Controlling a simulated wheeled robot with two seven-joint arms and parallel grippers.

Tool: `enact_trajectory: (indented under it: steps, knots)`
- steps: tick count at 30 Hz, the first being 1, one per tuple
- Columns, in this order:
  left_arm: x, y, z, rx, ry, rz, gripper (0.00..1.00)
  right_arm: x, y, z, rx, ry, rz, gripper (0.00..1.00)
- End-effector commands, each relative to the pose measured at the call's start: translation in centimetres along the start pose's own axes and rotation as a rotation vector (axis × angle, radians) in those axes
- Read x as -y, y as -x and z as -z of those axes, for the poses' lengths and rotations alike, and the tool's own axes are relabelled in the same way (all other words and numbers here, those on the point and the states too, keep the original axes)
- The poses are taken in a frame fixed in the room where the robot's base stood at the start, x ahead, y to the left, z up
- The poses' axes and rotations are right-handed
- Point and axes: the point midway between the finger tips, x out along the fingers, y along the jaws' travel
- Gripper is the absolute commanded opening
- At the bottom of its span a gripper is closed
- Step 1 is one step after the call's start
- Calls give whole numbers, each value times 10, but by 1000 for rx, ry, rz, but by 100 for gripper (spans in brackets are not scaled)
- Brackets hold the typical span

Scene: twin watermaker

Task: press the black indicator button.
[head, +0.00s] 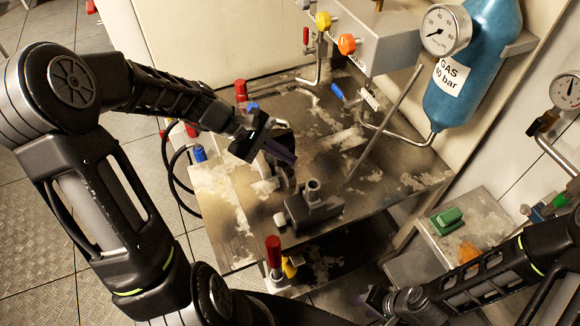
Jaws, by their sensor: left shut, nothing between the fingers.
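I cannot pick out a black indicator button for certain. A dark grey block with a round stub on top (313,205) stands on the stained metal table (235,225). My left gripper (284,155) is shut and empty, above the table and up and left of that block, apart from it as far as I can tell. A grey box (488,212) at the right carries a green part (446,218) and an orange part (467,251); my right arm covers some of its front. My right gripper (374,300) is low at the bottom edge, and its fingers are too small and dark to read.
A blue gas cylinder (485,60) with a gauge (446,29) stands at the back right. A red-capped valve (273,250) is at the table's front edge. Black hoses (170,165) loop at its left.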

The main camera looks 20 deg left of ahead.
Motion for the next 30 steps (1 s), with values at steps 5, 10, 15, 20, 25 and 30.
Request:
enact_trajectory:
  steps: [5,10,15,20,25,30]
  knots:
    - [-12,16,-12,-1,0,0,0,7,18,0,0,0,0,38]
    - [-16,22,-16,0,0,0,0,9,24,0,0,0,0,38]
    - [-16,21,-16,0,0,0,0,9,23,0,0,0,0,38]
    - [-16,21,-15,0,0,0,0,9,23,0,0,0,0,38]
    - [-16,21,-15,0,0,0,0,9,23,0,0,0,0,38]
    - [-16,21,-15,0,0,0,0,9,23,0,0,0,0,38]
